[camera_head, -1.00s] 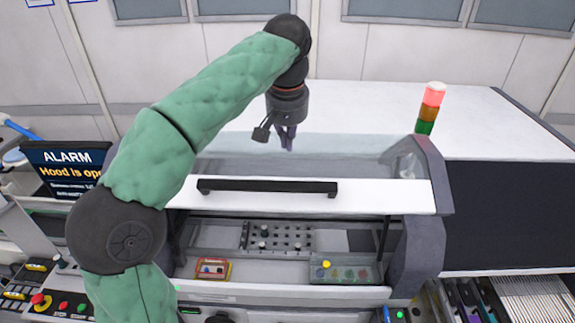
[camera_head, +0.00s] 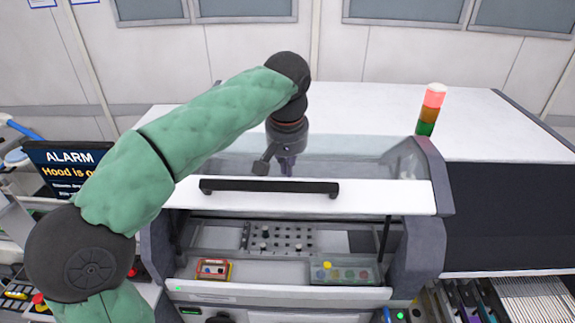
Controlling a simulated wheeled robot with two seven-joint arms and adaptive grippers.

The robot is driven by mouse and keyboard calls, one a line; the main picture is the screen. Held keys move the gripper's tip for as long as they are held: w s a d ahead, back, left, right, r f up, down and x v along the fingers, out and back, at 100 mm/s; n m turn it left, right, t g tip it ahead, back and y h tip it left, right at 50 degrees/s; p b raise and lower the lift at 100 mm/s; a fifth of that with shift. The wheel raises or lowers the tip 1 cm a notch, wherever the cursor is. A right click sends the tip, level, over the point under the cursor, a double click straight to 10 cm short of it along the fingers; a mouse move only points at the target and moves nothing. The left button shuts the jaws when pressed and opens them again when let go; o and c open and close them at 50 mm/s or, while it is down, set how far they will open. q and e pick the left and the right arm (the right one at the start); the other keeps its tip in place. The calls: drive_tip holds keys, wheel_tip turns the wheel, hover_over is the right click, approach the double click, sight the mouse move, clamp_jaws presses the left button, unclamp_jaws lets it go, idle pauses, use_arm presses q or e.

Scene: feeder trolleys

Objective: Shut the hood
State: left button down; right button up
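The hood (camera_head: 380,196) is a clear panel with a white front edge and a black bar handle (camera_head: 268,187). It stands raised, and the machine's inside shows below it. My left gripper (camera_head: 287,168) points down just behind the handle, over the clear panel. Whether it touches the panel I cannot tell. Its fingers look close together, but their gap is too small to judge. The alarm screen (camera_head: 65,168) at the left reads "ALARM" and "Hood is o...", partly covered by my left arm. My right gripper is not in view.
A signal tower (camera_head: 430,108) with its red lamp lit stands on the white machine top. Inside the opening are a perforated plate (camera_head: 290,238), a small red box (camera_head: 214,269) and a clear tray (camera_head: 345,273). Feeders (camera_head: 465,300) stand at the lower right.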

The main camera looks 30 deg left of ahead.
use_arm(q)
drive_tip(key=shift+f, duration=0.1)
drive_tip(key=s+d+f+t+y+b, duration=0.15)
drive_tip(key=s+f+b, duration=0.25)
drive_tip(key=f+b, duration=0.75)
drive_tip(key=s+d+f+t+y+b, duration=0.1)
drive_tip(key=s+d+f+t+b, duration=0.2)
drive_tip(key=f+b, duration=0.8)
wheel_tip(320, 180, down, 25)
drive_tip(key=w+a+b, duration=0.1)
drive_tip(key=b, duration=1.9)
drive_tip(key=shift+w+g+b, duration=0.15)
drive_tip(key=shift+g+b, duration=0.2)
drive_tip(key=shift+b, duration=0.05)
drive_tip(key=shift+r, duration=0.15)
